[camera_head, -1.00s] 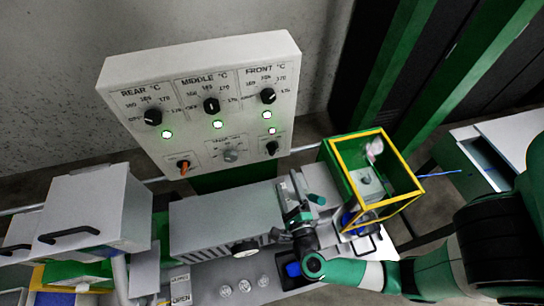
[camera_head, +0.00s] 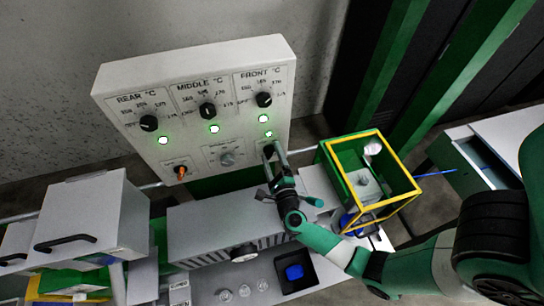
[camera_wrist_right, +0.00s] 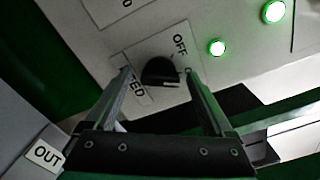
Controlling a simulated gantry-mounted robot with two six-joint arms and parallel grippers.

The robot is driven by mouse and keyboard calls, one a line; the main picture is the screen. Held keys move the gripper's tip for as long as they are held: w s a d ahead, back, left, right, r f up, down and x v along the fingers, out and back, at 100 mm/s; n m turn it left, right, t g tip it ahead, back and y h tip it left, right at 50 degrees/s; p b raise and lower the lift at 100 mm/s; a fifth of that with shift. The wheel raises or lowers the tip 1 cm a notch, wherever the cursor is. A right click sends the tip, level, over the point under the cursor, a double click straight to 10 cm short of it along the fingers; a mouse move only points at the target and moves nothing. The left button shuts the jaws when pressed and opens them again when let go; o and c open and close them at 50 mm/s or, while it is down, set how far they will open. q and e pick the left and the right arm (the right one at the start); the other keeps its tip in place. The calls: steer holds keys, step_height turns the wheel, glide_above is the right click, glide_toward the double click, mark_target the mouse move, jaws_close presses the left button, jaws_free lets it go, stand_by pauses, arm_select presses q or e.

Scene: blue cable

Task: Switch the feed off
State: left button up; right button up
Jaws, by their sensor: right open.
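The black feed knob (camera_wrist_right: 160,72) sits on the white control panel (camera_head: 190,70), between the labels OFF (camera_wrist_right: 180,44) and FEED (camera_wrist_right: 134,88), the latter partly covered by a finger. A pale mark shows at the knob's lower right edge. A green light (camera_wrist_right: 217,47) beside it is lit. My right gripper (camera_wrist_right: 158,80) is open, with one finger on each side of the knob; I cannot tell whether they touch it. In the head view my right gripper (camera_head: 271,152) is at the panel's lower right corner, mostly hiding the knob. My left gripper is out of view.
The panel also carries rear (camera_head: 149,123), middle (camera_head: 207,111) and front (camera_head: 264,100) temperature knobs and an orange switch (camera_head: 181,171). A yellow-edged green box (camera_head: 400,198) stands close right of my right gripper. A grey housing (camera_head: 215,232) lies below the panel.

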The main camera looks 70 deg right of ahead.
steer(key=shift+c, duration=0.3)
steer(key=c, duration=1.3)
steer(key=n+p, duration=0.2)
steer(key=shift+r+n, duration=0.2)
steer(key=shift+n, duration=0.1)
steer(key=n+p, duration=0.2)
steer(key=shift+n, duration=0.3)
steer(key=n+p, duration=0.2)
steer(key=n, duration=0.1)
steer(key=shift+n, duration=0.3)
steer(key=shift+f+n+p, duration=0.15)
steer(key=shift+n+p, duration=0.65)
steer(key=shift+n, duration=0.8)
